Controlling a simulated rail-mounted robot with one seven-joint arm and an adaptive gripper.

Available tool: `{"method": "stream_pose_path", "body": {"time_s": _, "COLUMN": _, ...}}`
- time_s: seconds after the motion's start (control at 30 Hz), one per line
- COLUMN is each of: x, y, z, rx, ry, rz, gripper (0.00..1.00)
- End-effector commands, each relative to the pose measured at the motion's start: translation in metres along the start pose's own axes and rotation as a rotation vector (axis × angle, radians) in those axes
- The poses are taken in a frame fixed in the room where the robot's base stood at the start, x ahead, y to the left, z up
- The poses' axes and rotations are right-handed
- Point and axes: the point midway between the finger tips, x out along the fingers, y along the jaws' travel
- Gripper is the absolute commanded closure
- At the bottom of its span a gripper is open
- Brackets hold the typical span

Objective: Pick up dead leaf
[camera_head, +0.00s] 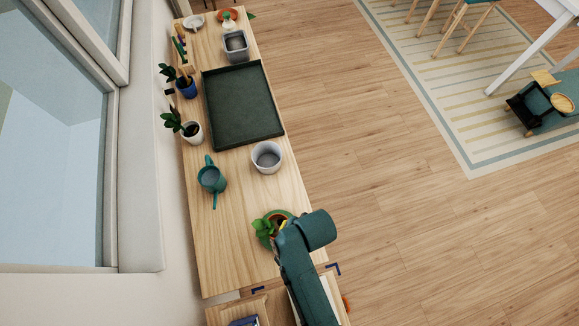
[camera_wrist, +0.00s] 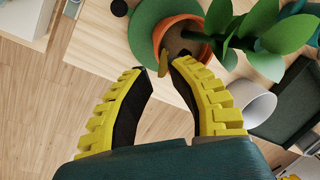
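In the wrist view a small yellow-brown leaf (camera_wrist: 163,63), which looks like the dead leaf, hangs at the rim of a terracotta pot (camera_wrist: 158,36). The pot stands on a round green saucer (camera_wrist: 143,42) and holds a plant with broad green leaves (camera_wrist: 283,35). My gripper (camera_wrist: 161,70) is open, its yellow-and-black fingers at the near side of the pot. The leaf shows between the fingertips; I cannot tell whether either touches it. In the head view the plant (camera_head: 264,228) is beside my arm, which hides most of my gripper.
The plant is on a long wooden table (camera_head: 235,245) by the window. A teal watering can (camera_head: 212,178), a grey-white pot (camera_head: 267,157) and a dark tray (camera_head: 240,105) stand farther along. Potted plants line the window side. Open wooden floor (camera_head: 400,210) lies right.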

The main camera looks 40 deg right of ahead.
Motion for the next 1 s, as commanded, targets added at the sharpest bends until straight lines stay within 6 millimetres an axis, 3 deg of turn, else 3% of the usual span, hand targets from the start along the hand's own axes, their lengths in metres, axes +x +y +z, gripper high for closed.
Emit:
{"method": "stream_pose_path", "body": {"time_s": 0.1, "x": 0.023, "y": 0.002, "z": -0.003, "rx": 0.001, "ry": -0.003, "rz": 0.003, "gripper": 0.8}}
{"method": "stream_pose_path", "body": {"time_s": 0.23, "x": 0.039, "y": 0.001, "z": -0.002, "rx": -0.001, "ry": -0.001, "rz": 0.001, "gripper": 0.8}}
{"method": "stream_pose_path", "body": {"time_s": 0.47, "x": 0.04, "y": 0.001, "z": -0.002, "rx": 0.0, "ry": -0.001, "rz": 0.0, "gripper": 0.8}}
{"method": "stream_pose_path", "body": {"time_s": 0.6, "x": 0.04, "y": 0.001, "z": -0.002, "rx": 0.0, "ry": -0.001, "rz": 0.0, "gripper": 0.98}}
{"method": "stream_pose_path", "body": {"time_s": 1.0, "x": 0.038, "y": 0.001, "z": -0.003, "rx": 0.0, "ry": 0.0, "rz": 0.0, "gripper": 0.99}}
